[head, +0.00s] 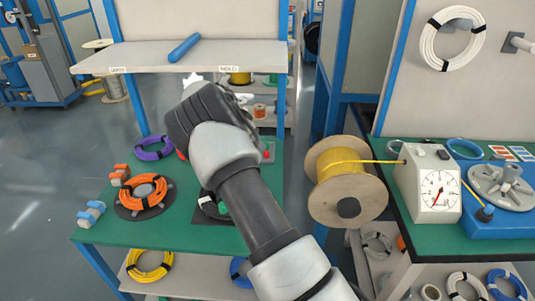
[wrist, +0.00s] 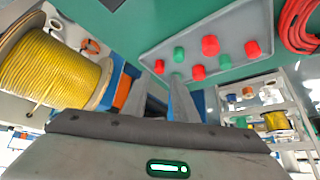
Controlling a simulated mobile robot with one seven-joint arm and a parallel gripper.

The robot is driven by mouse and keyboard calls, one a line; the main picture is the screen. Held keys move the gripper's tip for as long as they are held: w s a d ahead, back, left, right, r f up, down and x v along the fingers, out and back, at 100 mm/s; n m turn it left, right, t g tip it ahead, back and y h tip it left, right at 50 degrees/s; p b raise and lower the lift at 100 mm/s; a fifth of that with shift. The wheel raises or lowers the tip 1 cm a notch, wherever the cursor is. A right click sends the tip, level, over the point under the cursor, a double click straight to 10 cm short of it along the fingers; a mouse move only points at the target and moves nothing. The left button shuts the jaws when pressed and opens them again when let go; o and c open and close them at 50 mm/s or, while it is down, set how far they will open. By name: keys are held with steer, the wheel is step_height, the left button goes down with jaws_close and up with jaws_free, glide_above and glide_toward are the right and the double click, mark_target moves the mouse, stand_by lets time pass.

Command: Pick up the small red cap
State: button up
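In the wrist view, several red caps and a few green caps lie on a grey tray (wrist: 163,50). Two larger red caps (wrist: 210,45) (wrist: 252,48) sit toward the right. A smaller red cap (wrist: 198,72) lies near the tray's edge, and another small red cap (wrist: 159,67) shows just beyond my fingertips. Green caps (wrist: 180,54) (wrist: 225,62) lie among them. My gripper (wrist: 162,80) is open, with a gap between its fingers and nothing in it. In the head view my arm hides most of the tray; a bit of red (head: 268,150) shows beside it.
A spool of yellow cable (head: 347,180) stands right of my arm and shows large at left in the wrist view (wrist: 50,70). Orange (head: 142,192) and purple (head: 154,148) coils lie on the green table (head: 110,230). A shelf (head: 180,57) with a blue cylinder stands behind.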

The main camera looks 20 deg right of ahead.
steer(key=b+x, duration=0.1)
steer(key=x, duration=0.5)
steer(key=shift+w+d+f, duration=0.15)
steer(key=shift+d, duration=0.15)
jaws_close()
